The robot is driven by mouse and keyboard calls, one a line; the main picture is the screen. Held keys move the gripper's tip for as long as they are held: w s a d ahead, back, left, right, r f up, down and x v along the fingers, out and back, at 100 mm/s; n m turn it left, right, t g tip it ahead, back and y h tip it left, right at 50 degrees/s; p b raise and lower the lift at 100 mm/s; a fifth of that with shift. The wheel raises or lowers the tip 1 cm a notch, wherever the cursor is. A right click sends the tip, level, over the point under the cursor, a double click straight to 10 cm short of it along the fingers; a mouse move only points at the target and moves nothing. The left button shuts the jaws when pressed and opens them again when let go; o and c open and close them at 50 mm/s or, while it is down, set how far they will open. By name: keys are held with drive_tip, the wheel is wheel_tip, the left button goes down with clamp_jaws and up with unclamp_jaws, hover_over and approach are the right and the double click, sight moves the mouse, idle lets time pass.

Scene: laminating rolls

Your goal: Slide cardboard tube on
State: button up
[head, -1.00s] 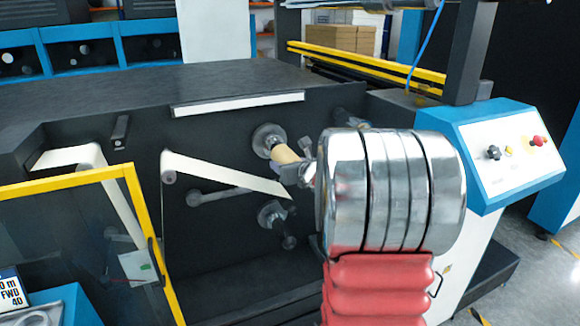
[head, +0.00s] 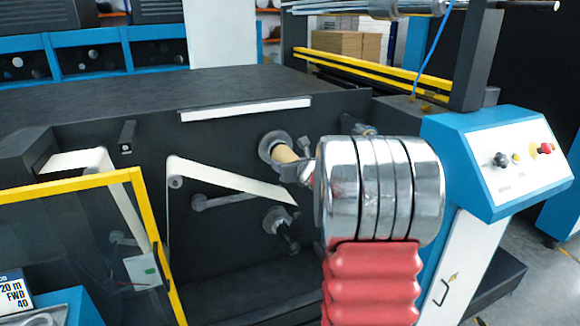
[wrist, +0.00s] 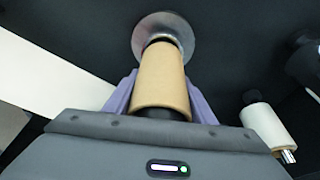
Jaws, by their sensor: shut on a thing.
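The cardboard tube (wrist: 160,80) is a short tan cylinder, held between the two purple fingers of my gripper (wrist: 161,100) in the wrist view. Its far end is at the metal shaft with a round flange (wrist: 164,32), and a bit of shaft shows between tube and flange. In the head view the tube (head: 286,154) lies in line with the upper shaft's flange (head: 272,146) on the dark machine face. My gripper (head: 303,168) is at its near end, partly hidden by my arm. How far the tube sits over the shaft is hard to tell.
A lower shaft (head: 277,222) sticks out below. A white web (head: 225,180) runs from a roller towards the shafts on the left. In the wrist view a white roll (wrist: 264,122) is on the right. A yellow-framed guard (head: 150,235) stands at left, a control panel (head: 520,155) at right.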

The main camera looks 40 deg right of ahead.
drive_tip(key=shift+w+d, duration=0.15)
drive_tip(key=shift+w, duration=0.4)
drive_tip(key=o, duration=1.1)
drive_tip(key=shift+o, duration=0.2)
drive_tip(key=v, duration=1.3)
drive_tip(key=shift+s, duration=0.4)
drive_tip(key=shift+r, duration=0.1)
